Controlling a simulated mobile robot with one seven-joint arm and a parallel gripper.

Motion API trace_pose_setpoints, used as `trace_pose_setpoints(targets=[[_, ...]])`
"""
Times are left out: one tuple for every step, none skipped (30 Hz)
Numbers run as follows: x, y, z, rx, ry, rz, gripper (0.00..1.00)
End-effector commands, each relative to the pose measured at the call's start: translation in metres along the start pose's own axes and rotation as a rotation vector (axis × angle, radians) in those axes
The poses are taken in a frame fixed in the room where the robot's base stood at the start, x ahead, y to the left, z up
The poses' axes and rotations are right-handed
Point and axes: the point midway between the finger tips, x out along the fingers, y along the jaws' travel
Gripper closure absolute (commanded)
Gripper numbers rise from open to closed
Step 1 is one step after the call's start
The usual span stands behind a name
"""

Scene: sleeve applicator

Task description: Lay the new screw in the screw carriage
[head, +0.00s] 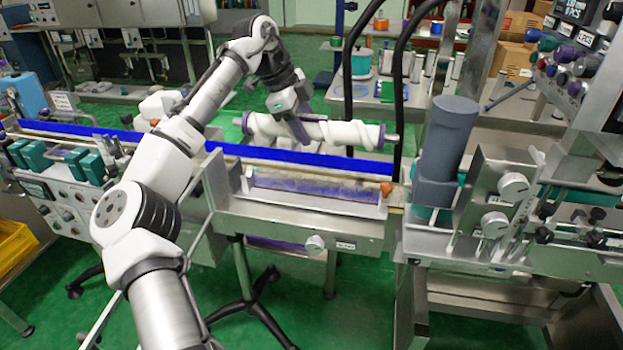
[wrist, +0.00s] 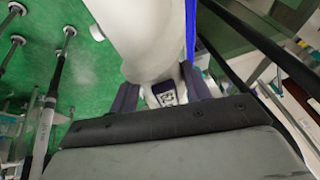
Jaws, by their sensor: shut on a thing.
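The new screw (head: 340,134), a white spiral with purple ends and a thin metal shaft, hangs level behind the blue rail in the head view. My gripper (head: 300,128) is shut on it left of its middle, reaching down from above. In the wrist view the white screw (wrist: 140,38) fills the top middle, between the dark fingers of my gripper (wrist: 160,90). The screw carriage (head: 312,208) looks to be the metal trough in front of the rail, below the held screw. A purplish strip shows inside it; I cannot tell whether that is a part or a lining.
The long blue rail (head: 300,157) runs between the held screw and the trough. An orange knob (head: 386,189) is at the trough's right end. A tall dark grey cylinder (head: 447,140) stands to the right, and black hoses (head: 398,90) hang near the screw's right end.

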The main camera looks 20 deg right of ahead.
Motion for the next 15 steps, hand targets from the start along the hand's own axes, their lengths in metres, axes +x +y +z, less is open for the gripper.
trace_pose_setpoints(targets=[[0.010, 0.003, 0.005, 0.000, -0.001, 0.000, 0.96], [0.017, 0.004, 0.008, 0.000, -0.002, 0.000, 0.96], [0.026, 0.007, 0.011, 0.000, 0.000, 0.000, 0.96], [0.033, 0.008, 0.014, -0.001, -0.001, 0.000, 0.96], [0.039, 0.009, 0.017, -0.001, -0.001, 0.000, 0.96], [0.048, 0.011, 0.020, -0.001, 0.000, 0.000, 0.96], [0.054, 0.012, 0.023, -0.002, 0.000, 0.000, 0.96], [0.060, 0.013, 0.025, -0.001, -0.001, -0.001, 0.96], [0.067, 0.015, 0.028, 0.000, 0.000, -0.002, 0.96], [0.072, 0.016, 0.030, 0.000, -0.001, -0.001, 0.96], [0.076, 0.017, 0.032, 0.000, 0.000, -0.002, 0.96], [0.081, 0.018, 0.034, 0.000, 0.000, -0.002, 0.96], [0.084, 0.018, 0.035, 0.001, 0.000, -0.002, 0.96], [0.086, 0.018, 0.035, 0.001, 0.000, -0.003, 0.96], [0.089, 0.019, 0.036, 0.001, 0.000, -0.003, 0.96]])
